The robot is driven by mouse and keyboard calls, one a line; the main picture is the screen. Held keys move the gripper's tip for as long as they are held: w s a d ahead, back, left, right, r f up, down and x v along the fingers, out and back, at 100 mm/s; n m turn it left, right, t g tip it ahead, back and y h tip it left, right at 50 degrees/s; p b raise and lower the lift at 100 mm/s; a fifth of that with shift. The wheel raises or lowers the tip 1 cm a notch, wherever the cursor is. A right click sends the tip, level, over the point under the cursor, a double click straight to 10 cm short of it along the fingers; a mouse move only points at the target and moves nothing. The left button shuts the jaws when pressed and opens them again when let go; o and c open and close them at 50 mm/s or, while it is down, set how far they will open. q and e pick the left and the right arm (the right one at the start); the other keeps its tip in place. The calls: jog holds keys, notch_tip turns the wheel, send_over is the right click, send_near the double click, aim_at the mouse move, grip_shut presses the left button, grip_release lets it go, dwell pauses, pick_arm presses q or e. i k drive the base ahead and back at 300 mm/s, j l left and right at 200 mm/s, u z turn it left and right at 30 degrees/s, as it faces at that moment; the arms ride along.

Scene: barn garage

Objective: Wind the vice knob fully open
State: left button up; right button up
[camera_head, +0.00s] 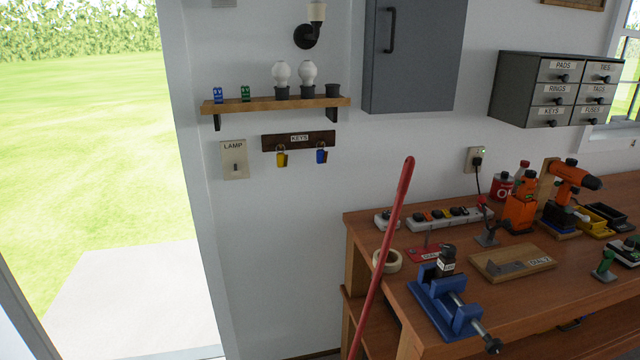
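The blue vice (427,303) sits on the workbench near its front left corner. Its screw runs toward the front edge and ends in a dark knob (493,346) that sticks out at the lower right. A small dark item with a pale label (447,262) stands at the back of the vice; I cannot tell whether the jaws touch it. How far the jaws are apart is hard to judge from here. Neither of my grippers is in view.
The wooden workbench (560,290) fills the lower right. A red pole (385,245) leans close left of the vice. A tape roll (388,261), a wooden board (512,262) and an orange drill (572,178) are around it. An open doorway is at left.

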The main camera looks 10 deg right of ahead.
aim_at(493, 347)
jog(key=z, duration=1.45)
